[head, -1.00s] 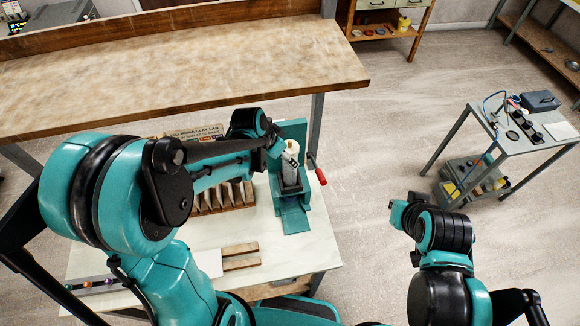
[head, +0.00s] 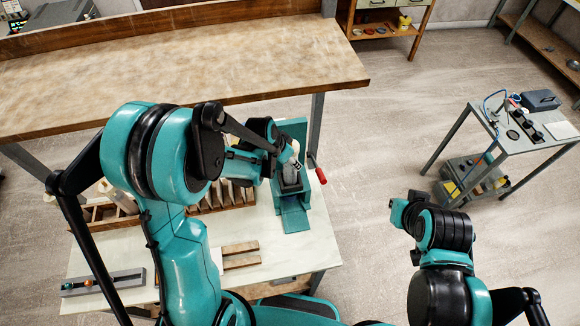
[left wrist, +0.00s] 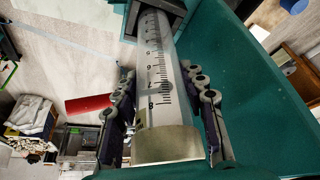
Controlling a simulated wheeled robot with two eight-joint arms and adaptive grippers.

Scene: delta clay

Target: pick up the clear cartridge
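The clear cartridge (left wrist: 158,85), a tube with black scale marks and a pale end cap, stands upright in the teal press stand (head: 294,218). In the head view only part of it shows, behind my left wrist. In the left wrist view my left gripper (left wrist: 157,90) has one finger on each side of the tube, close to its wall. A narrow gap seems to show beside the tube, so the fingers look open around it. My right arm is at the right in the head view, but its gripper fingers do not show.
A red-handled lever (head: 319,174) sticks out right of the stand. A wooden slotted rack (head: 222,197) and wooden strips (head: 240,256) are to its left on the pale table (head: 300,254). A large workbench (head: 200,55) lies behind. A grey cart (head: 515,125) stands far right.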

